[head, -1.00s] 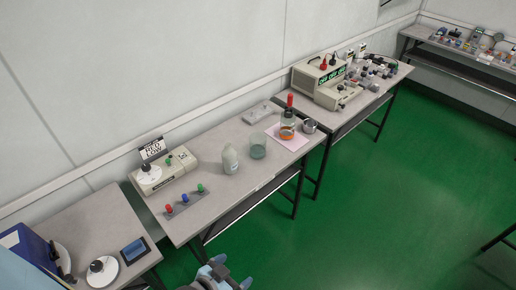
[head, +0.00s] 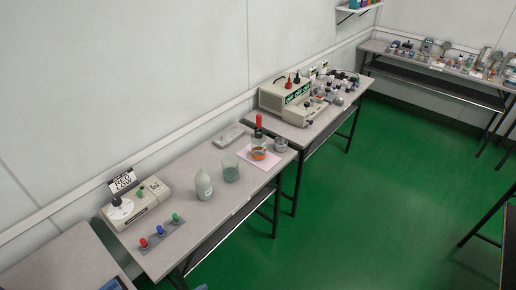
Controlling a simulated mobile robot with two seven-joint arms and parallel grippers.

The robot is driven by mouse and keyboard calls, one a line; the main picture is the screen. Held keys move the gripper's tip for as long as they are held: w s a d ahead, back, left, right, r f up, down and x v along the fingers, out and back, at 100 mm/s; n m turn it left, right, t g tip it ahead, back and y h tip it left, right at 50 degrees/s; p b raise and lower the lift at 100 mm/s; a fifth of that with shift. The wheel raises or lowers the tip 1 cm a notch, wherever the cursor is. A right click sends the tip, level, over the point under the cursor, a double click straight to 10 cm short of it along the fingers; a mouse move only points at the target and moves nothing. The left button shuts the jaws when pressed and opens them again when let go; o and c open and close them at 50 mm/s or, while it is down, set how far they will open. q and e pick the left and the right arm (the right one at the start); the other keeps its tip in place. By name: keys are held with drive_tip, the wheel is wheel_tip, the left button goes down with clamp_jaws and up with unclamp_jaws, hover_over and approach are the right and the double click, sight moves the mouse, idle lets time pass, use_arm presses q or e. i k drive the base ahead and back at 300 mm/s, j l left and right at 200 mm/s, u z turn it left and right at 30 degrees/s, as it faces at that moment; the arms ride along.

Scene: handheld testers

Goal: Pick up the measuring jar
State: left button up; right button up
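A clear, greenish glass vessel (head: 231,169) stands upright on the middle grey table (head: 185,222). It looks most like the measuring jar, but I see no markings at this distance. A white bottle (head: 203,186) stands just left of it. To its right, a glass vessel with orange contents (head: 258,153) and a red-topped item stands on a pink mat (head: 273,162). Neither gripper shows clearly; only a sliver of bluish-grey, probably part of my arm, shows at the bottom edge.
A beige device with a white disc (head: 150,196) and a strip with red, blue and green knobs (head: 162,232) occupy the table's left end. A metal cup (head: 281,144) stands beside the mat. Green floor (head: 350,220) is open to the right.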

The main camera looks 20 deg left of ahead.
sight(230, 163)
drive_tip(key=u, duration=0.25)
drive_tip(key=i+l+u, duration=0.55)
drive_tip(key=l+u, duration=0.2)
drive_tip(key=i+l, duration=0.15)
drive_tip(key=l, duration=0.2)
drive_tip(key=i+l+u, duration=0.1)
drive_tip(key=l, duration=0.25)
drive_tip(key=i+l, duration=0.2)
drive_tip(key=l, duration=0.2)
drive_tip(key=i+l, duration=0.15)
drive_tip(key=l, duration=0.2)
drive_tip(key=i+l+u, duration=0.1)
drive_tip(key=l, duration=0.25)
drive_tip(key=i, duration=0.05)
